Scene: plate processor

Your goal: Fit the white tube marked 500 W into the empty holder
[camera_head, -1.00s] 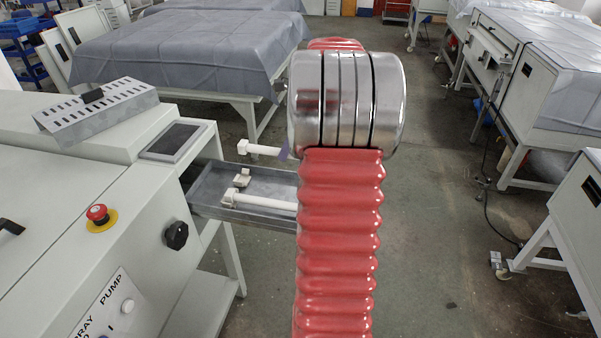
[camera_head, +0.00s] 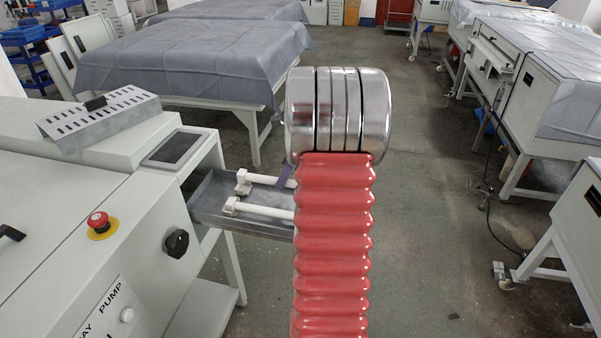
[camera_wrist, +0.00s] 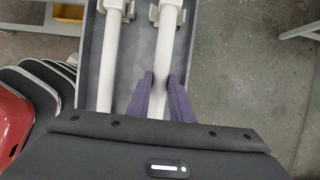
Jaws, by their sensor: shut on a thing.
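My gripper (camera_wrist: 163,80) is shut on a white tube (camera_wrist: 167,50), with a purple finger on each side of it. In the head view this tube (camera_head: 270,179) lies over the grey tray (camera_head: 205,205), its left end at the pale holder (camera_head: 243,188). In the wrist view its far end lines up with the holder (camera_wrist: 154,14); I cannot tell whether it is seated or just above. A second white tube (camera_head: 262,211) lies parallel, also seen in the wrist view (camera_wrist: 108,55). No marking is readable. My arm hides the tubes' right ends in the head view.
A white machine with a red stop button (camera_head: 98,220) and a black knob (camera_head: 176,243) stands left of the tray. A slotted metal rack (camera_head: 100,115) sits on it. A covered table (camera_head: 190,60) stands behind. Open floor lies to the right.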

